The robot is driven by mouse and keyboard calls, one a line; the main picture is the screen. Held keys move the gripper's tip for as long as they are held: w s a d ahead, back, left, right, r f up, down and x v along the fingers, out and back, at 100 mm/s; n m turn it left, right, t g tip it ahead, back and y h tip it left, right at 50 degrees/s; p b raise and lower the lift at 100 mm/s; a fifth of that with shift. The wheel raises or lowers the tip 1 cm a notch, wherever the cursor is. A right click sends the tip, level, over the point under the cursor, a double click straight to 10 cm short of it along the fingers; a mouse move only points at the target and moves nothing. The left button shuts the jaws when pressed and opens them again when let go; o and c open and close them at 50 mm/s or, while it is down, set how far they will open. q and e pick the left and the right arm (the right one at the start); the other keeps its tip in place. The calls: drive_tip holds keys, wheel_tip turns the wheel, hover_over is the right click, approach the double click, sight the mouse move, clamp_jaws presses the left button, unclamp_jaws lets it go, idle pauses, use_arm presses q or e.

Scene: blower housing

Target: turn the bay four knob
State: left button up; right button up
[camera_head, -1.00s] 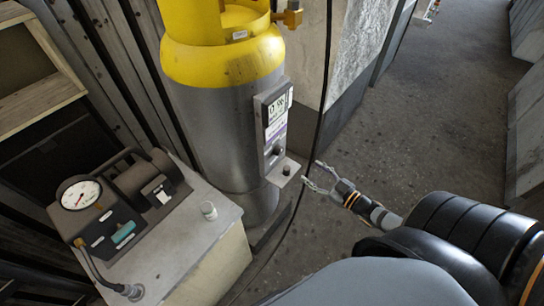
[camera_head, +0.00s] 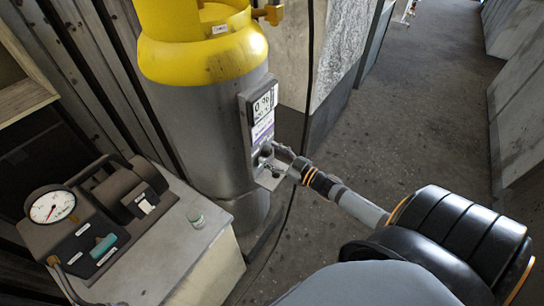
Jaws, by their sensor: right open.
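A grey control panel (camera_head: 260,120) with a display and a purple-marked label is mounted on the front of a grey and yellow cylinder. A small dark knob (camera_head: 265,151) sits low on this panel, partly hidden by my gripper. I cannot read a bay number there. My right gripper (camera_head: 273,158) is open, with its fingers at the knob, one above and one below. I cannot tell whether they touch it. My left gripper is not in view.
A black cable hangs just behind my gripper. The floor to the right (camera_head: 410,130) is open.

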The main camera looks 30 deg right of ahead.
drive_tip(key=c, duration=1.2)
drive_tip(key=shift+n, duration=0.3)
drive_tip(key=shift+n+p, duration=0.4)
drive_tip(key=shift+n, duration=0.5)
drive_tip(key=n, duration=0.2)
drive_tip(key=shift+n, duration=0.4)
drive_tip(key=n, duration=0.3)
drive_tip(key=shift+f+n+p, duration=0.1)
drive_tip(key=shift+n+p, duration=0.2)
drive_tip(key=shift+p, duration=0.1)
drive_tip(key=shift+n+y, duration=0.4)
drive_tip(key=shift+n, duration=1.3)
